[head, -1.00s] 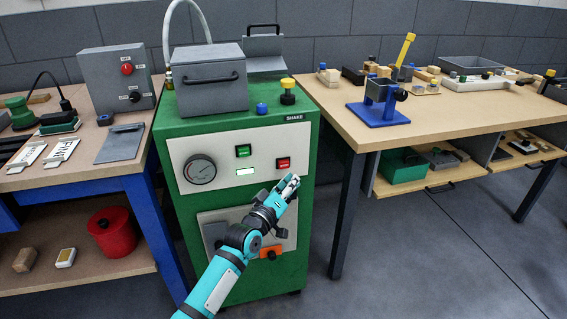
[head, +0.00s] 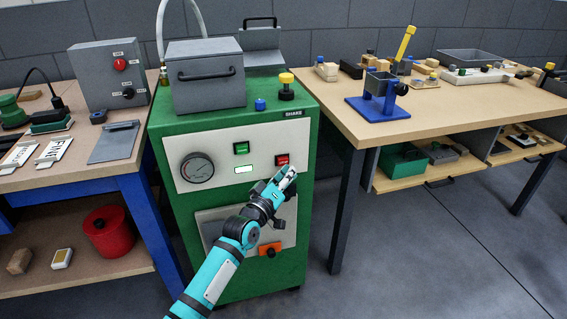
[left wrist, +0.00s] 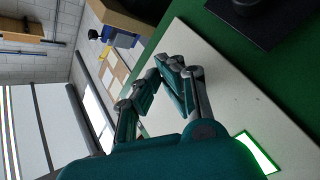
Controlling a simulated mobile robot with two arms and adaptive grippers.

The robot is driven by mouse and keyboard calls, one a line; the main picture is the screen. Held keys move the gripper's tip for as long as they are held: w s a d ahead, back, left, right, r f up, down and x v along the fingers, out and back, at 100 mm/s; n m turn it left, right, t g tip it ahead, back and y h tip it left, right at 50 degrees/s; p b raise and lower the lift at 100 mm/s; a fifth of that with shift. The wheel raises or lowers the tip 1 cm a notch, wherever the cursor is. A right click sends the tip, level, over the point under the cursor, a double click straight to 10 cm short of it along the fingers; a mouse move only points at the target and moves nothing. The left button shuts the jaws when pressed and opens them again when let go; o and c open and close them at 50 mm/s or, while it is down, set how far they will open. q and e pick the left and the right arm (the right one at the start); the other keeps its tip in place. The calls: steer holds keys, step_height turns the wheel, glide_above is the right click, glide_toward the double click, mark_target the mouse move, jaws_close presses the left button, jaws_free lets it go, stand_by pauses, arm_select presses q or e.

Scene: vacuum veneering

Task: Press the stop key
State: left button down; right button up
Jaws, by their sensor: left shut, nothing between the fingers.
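The red stop key (head: 282,160) is on the right of the pale front panel (head: 215,168) of the green machine (head: 230,118). A green key (head: 241,148) and a lit display (head: 244,170) are to its left. My left gripper (head: 288,172) is shut and empty, with its fingertips just below the red key in the head view. I cannot tell whether they touch the panel. In the left wrist view the shut fingers (left wrist: 165,65) lie over the pale panel (left wrist: 230,85), the lit display (left wrist: 258,152) shows at lower right, and the red key is not visible. My right gripper is not in view.
A gauge (head: 197,168) and an orange switch (head: 270,249) are on the machine's front. A grey box (head: 207,90) and a yellow-topped knob (head: 286,86) stand on top. A blue workbench (head: 100,175) is close on the left, a wooden table (head: 420,118) on the right.

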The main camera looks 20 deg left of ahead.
arm_select(q)
steer(key=shift+w, duration=0.1)
stand_by(0.7)
steer(key=shift+w+a, duration=0.25)
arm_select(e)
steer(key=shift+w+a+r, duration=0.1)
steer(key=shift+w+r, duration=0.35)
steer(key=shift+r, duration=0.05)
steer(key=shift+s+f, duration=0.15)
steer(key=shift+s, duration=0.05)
arm_select(q)
steer(key=shift+w, duration=0.1)
